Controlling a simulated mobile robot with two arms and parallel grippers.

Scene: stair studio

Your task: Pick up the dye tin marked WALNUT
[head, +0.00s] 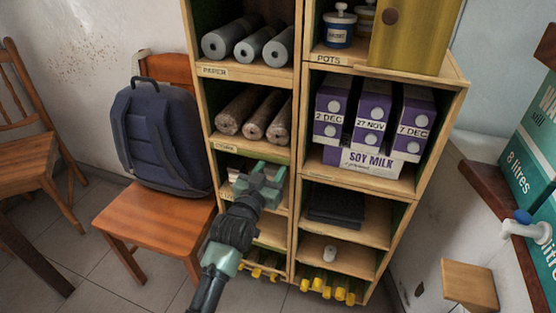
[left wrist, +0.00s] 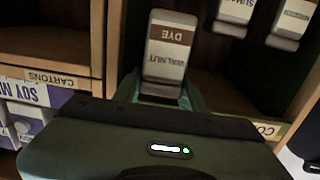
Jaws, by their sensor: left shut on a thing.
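The dye tin marked WALNUT (left wrist: 168,52) shows upside down in the left wrist view, pale with a brown band reading DYE. My left gripper (left wrist: 160,95) is shut on it, one green finger on each side of its near end. In the head view my left gripper (head: 262,182) is at the left-column compartment below the brown rolls, and I cannot make out the WALNUT tin there. My right gripper is not in view.
Two other labelled tins (left wrist: 233,14) (left wrist: 292,22) stand beside it in the left wrist view. The shelf unit's wooden divider (head: 294,150) separates this column from the SOY MILK cartons (head: 372,162). A chair (head: 150,215) with a blue backpack (head: 160,135) stands left.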

